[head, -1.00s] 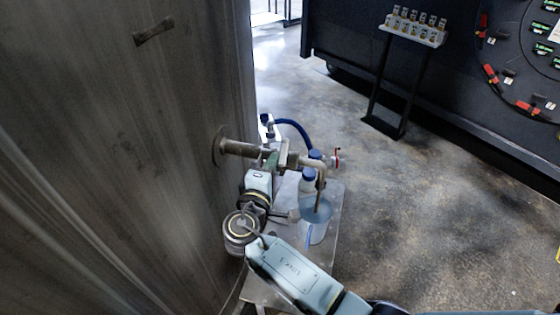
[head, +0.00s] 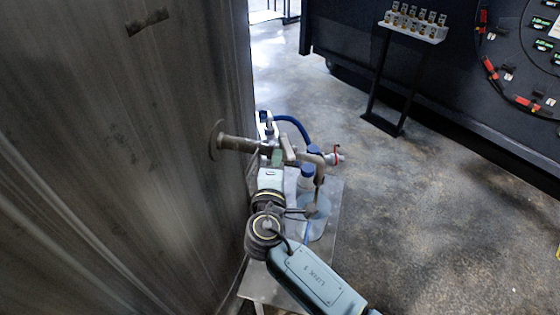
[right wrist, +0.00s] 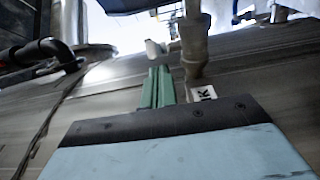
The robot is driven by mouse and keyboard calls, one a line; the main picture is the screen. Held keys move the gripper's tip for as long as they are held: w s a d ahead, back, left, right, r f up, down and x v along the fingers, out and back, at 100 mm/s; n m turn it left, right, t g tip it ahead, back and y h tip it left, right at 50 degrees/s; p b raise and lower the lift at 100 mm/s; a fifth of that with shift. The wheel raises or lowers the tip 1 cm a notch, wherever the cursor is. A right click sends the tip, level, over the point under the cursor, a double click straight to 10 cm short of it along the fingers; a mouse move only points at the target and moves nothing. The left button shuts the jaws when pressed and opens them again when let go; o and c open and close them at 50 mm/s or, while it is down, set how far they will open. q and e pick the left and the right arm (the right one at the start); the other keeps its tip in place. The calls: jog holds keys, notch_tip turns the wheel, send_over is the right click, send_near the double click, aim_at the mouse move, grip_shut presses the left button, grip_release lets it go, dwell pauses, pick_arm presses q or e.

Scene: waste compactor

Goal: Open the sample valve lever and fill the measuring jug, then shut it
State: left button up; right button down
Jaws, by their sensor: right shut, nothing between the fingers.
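The sample pipe (head: 240,145) comes out of the big metal wall and ends in a downturned spout (head: 319,172). A grey flat piece at the valve, apparently the lever (head: 288,150), stands across the pipe. The clear measuring jug (head: 318,229) is below the spout, partly hidden by my right wrist; its contents look pale blue, but I cannot tell the level. My right gripper (head: 278,157) is shut and empty close beside the valve; its green fingers (right wrist: 157,86) lie together in the right wrist view. I cannot tell whether they touch the lever. My left gripper is not in view.
Blue-capped bottles (head: 307,170) and a blue hose (head: 296,122) crowd the small metal stand (head: 262,284). A red-handled tap (head: 336,155) is to the right. A rack of small vials (head: 413,25) stands farther back. The floor to the right is clear.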

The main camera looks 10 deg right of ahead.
jog(key=a+b+v, duration=0.2)
jog(key=b+v, duration=0.1)
jog(key=v, duration=0.8)
jog(key=s+d+f+m+g, duration=0.3)
jog(key=d+f+m+g, duration=0.1)
jog(key=d+f, duration=0.25)
jog(key=s+d+f+m+g, duration=0.3)
jog(key=d+f+m+g, duration=0.15)
jog(key=d, duration=0.35)
jog(key=s+d+f+m+g+y, duration=0.1)
jog(key=s+d+m+g+y, duration=0.2)
jog(key=s, duration=0.4)
jog(key=s+d+f+m+g+y, duration=0.1)
jog(key=s+d+f+m+g, duration=0.15)
jog(key=s+d, duration=0.35)
notch_tip(320, 180, down, 26)
jog(key=s+a+g+b, duration=0.1)
jog(key=s+a+b, duration=0.1)
jog(key=s+b, duration=0.15)
jog(key=s+d+f+b, duration=0.1)
jog(key=s+f+b, duration=0.1)
jog(key=s+f, duration=0.6)
jog(key=s+d+f+n+g+b, duration=0.1)
jog(key=s+d+f, duration=0.1)
jog(key=s+f, duration=0.6)
notch_tip(320, 180, down, 4)
jog(key=shift+d+f+g+b, duration=0.2)
jog(key=shift+d+g+b, duration=0.1)
jog(key=shift+b, duration=0.1)
